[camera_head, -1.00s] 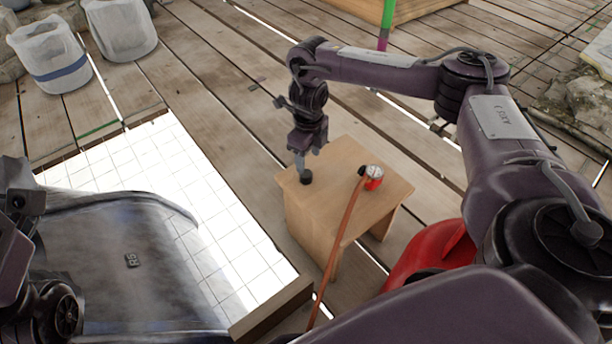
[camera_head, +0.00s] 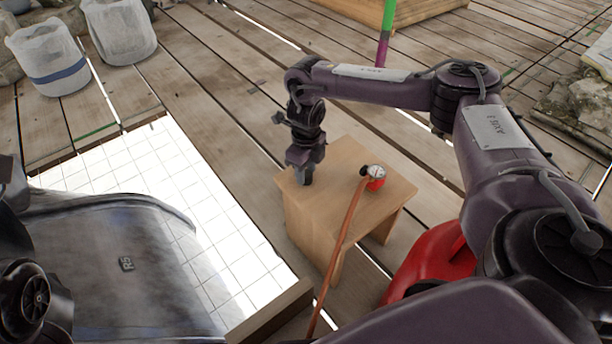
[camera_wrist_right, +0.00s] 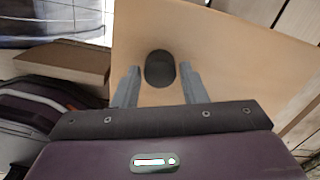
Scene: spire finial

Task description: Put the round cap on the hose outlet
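The round cap (camera_wrist_right: 160,69) is a dark, round piece standing on the small wooden table. My right gripper (camera_head: 305,178) points down over the table's left corner, and in the right wrist view its two grey fingers are apart, one on each side of the cap with gaps visible. In the head view the gripper hides the cap. The hose outlet (camera_head: 376,171) is a grey metal fitting on a red part at the table's far right side. An orange-brown hose (camera_head: 346,228) runs from it over the table's front edge. My left gripper does not show clearly.
The wooden table (camera_head: 345,155) has bare top between cap and outlet. A red object (camera_head: 430,262) stands right of it, partly behind my right arm. A grey container (camera_head: 130,270) and white tiled area (camera_head: 120,170) lie left. White buckets (camera_head: 48,55) stand at the back left.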

